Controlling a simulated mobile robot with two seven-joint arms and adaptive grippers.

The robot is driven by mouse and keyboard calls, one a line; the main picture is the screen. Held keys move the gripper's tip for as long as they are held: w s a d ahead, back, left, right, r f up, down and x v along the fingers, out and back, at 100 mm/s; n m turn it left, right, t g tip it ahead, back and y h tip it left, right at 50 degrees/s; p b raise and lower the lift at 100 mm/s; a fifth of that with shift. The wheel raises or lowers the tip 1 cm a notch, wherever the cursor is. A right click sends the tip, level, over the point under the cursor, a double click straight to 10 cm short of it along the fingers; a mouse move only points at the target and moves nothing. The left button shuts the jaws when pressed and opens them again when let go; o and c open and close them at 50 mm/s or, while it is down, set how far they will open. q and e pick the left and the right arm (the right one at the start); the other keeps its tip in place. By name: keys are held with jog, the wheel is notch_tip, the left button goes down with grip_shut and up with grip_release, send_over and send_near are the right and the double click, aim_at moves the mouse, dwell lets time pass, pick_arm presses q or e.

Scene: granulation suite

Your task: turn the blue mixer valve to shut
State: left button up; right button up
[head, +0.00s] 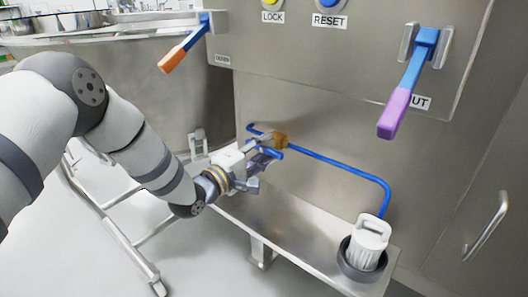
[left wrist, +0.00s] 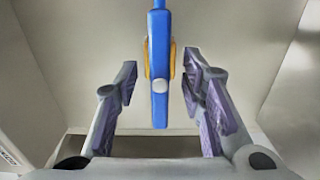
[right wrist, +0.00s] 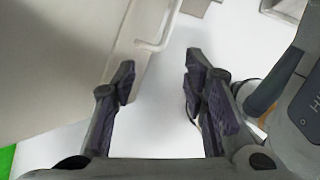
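The mixer valve has a brass-coloured body (head: 281,140) on a blue pipe, low on the steel front, with a short blue handle (head: 270,151). In the left wrist view the blue handle (left wrist: 160,60) points straight down the picture, with the brass body (left wrist: 173,58) partly hidden behind it. My left gripper (head: 260,160) is at the valve. Its fingers are open, one on each side of the handle, with a gap on both sides. My right gripper (right wrist: 160,72) is open and empty, and only the right wrist view shows it.
A blue lever with an orange grip (head: 172,61) and one with a purple grip (head: 394,115) stick out above. A white-capped fitting (head: 366,243) stands on the steel ledge (head: 290,235). A wheeled frame (head: 115,228) is at the left, a door handle (head: 486,228) at the right.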

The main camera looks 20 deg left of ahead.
pick_arm(q)
jog(key=shift+w+d, duration=0.1)
jog(key=shift+w, duration=0.05)
grip_shut()
jog(key=m+p, duration=0.2)
jog(key=m, duration=0.2)
jog(key=shift+r, duration=0.1)
jog(key=m+p, duration=0.1)
jog(key=m, duration=0.3)
jog(key=shift+m+p, duration=0.3)
jog(key=m+p, duration=0.1)
jog(key=m, duration=0.3)
jog(key=m+p, duration=0.1)
jog(key=m, duration=0.4)
pick_arm(e)
jog(key=shift+t, duration=0.4)
jog(key=v, duration=0.5)
jog(key=shift+s+r, duration=0.25)
jog(key=shift+r, duration=0.05)
pick_arm(q)
jog(key=shift+m+p, duration=0.3)
